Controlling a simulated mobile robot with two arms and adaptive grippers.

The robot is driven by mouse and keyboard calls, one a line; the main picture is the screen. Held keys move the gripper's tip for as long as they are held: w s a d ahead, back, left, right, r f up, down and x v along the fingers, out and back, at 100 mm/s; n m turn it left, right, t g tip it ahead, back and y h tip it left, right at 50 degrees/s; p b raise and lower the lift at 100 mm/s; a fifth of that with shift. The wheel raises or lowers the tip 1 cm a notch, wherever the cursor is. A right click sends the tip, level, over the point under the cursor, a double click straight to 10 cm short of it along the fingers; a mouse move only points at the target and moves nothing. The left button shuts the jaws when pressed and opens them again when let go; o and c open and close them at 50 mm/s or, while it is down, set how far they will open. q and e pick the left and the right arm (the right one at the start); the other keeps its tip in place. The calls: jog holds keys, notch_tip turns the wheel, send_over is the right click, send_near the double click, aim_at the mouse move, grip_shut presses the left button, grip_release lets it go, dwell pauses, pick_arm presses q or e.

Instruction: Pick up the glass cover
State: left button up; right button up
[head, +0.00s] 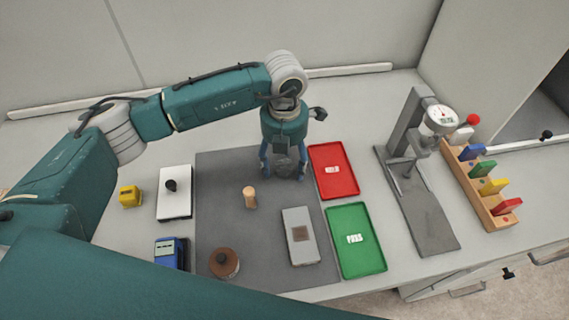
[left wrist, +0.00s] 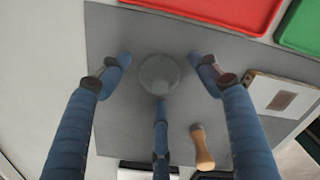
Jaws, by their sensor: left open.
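The glass cover (head: 284,164) is a greyish, see-through round piece on the dark grey mat (head: 225,170), near the mat's far edge. In the left wrist view the cover (left wrist: 159,75) shows as a pale disc from above. My left gripper (head: 283,175) points down over it with its fingers spread. In the left wrist view the gripper (left wrist: 160,70) has two blue fingers beside the cover, left and right, with clear gaps, and a third finger whose tip is close to its lower rim. Whether that tip touches cannot be told. My right gripper is out of view.
A wooden-handled piece (head: 249,196), a grey plate (head: 300,236) and a brown round knob (head: 224,263) are on the mat. A red tray (head: 350,188) and a green tray (head: 372,264) lie right of it. A gauge stand (head: 432,222) is farther right.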

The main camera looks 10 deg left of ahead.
pick_arm(q)
jog(key=c, duration=1.2)
jog(key=shift+c, duration=0.2)
